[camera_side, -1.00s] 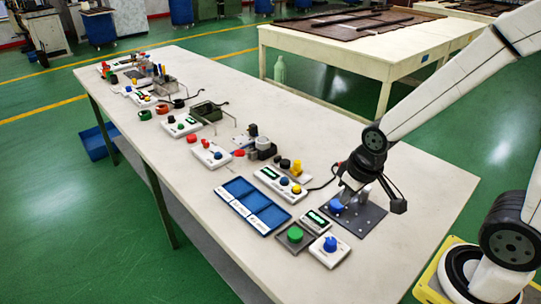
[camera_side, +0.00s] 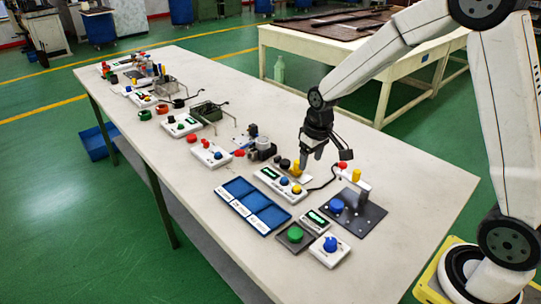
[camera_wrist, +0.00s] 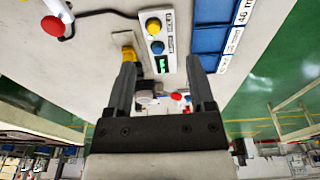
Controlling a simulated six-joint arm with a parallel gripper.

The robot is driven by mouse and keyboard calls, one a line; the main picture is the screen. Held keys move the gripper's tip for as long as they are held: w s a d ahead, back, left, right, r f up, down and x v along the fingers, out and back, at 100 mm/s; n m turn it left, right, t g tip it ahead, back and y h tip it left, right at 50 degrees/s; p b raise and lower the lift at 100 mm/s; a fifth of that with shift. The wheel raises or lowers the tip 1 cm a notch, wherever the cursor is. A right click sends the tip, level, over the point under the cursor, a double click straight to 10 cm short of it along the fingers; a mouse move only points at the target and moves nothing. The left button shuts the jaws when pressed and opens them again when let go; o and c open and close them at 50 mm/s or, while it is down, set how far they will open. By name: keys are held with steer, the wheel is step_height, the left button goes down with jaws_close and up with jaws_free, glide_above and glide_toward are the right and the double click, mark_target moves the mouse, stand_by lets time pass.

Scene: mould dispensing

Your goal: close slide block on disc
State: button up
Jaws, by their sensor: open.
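My gripper (camera_side: 312,156) is open and empty, pointing down above the table's middle; it also shows in the wrist view (camera_wrist: 162,65). Below it is a light base plate (camera_side: 303,179) with a yellow block (camera_side: 297,168) and dark round knobs (camera_side: 284,163). In the wrist view the yellow block (camera_wrist: 129,53) is at the left fingertip, which partly covers it. I cannot tell whether they touch. A blue disc (camera_side: 337,206) is on a dark metal plate (camera_side: 368,218) nearer the camera. I cannot tell for sure which part is the slide block.
A control box (camera_side: 270,180), blue tray (camera_side: 231,189), and green button box (camera_side: 295,235) are close by. The table's right rear is clear.

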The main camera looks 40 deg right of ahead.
steer(key=g, duration=0.1)
glide_above(296, 167)
steer(key=d, duration=0.1)
steer(key=f, duration=0.5)
steer(key=shift+w, duration=0.2)
steer(key=shift+f, duration=0.15)
steer(key=shift+f, duration=3.75)
jaws_close()
